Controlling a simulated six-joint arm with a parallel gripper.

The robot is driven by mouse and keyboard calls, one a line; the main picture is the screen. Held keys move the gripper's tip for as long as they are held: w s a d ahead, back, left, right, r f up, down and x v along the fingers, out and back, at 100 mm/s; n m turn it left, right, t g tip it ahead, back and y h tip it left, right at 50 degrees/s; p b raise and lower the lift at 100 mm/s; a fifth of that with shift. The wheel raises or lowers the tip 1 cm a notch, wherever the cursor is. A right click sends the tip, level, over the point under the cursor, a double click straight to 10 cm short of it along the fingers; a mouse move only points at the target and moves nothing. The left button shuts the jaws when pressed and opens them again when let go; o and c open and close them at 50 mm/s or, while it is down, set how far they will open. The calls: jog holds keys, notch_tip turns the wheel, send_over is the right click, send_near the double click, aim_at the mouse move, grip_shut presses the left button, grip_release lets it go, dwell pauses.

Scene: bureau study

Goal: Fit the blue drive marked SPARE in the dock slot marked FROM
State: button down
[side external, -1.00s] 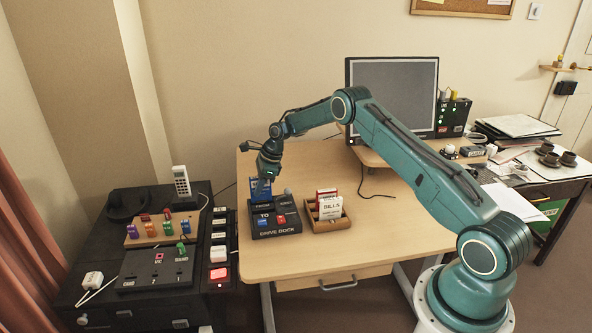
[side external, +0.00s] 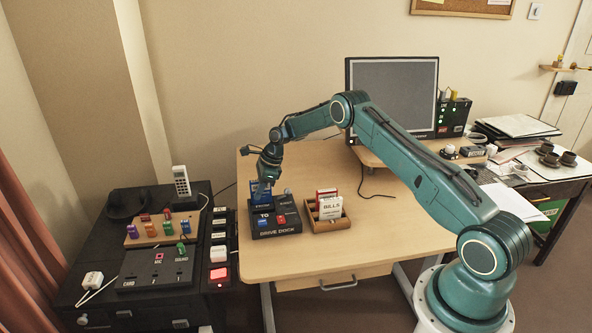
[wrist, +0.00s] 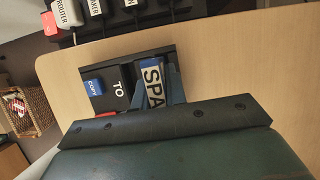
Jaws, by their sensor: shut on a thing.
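My gripper (side external: 264,181) is shut on the blue drive (side external: 258,191) and holds it upright at the back left of the black drive dock (side external: 276,234), by the label FROM. In the wrist view the drive's white label (wrist: 153,80) shows the letters SPA; the rest is hidden by my gripper (wrist: 162,98). The drive's lower end meets the dock there, but how deep it sits in the slot cannot be told. The dock's front carries the label TO, a blue piece marked COPY (wrist: 94,87) and a red piece (side external: 281,219).
A wooden card box (side external: 330,222) with red and white cards, one marked BILLS, stands just right of the dock. The desk (side external: 310,265) in front is clear.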

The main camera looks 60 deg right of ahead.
aim_at(255, 181)
jog(key=shift+f, duration=0.9)
dwell(0.3)
jog(key=c, duration=1.1)
grip_release()
jog(key=shift+r, duration=0.1)
jog(key=shift+r, duration=3.45)
jog(key=shift+r, duration=0.1)
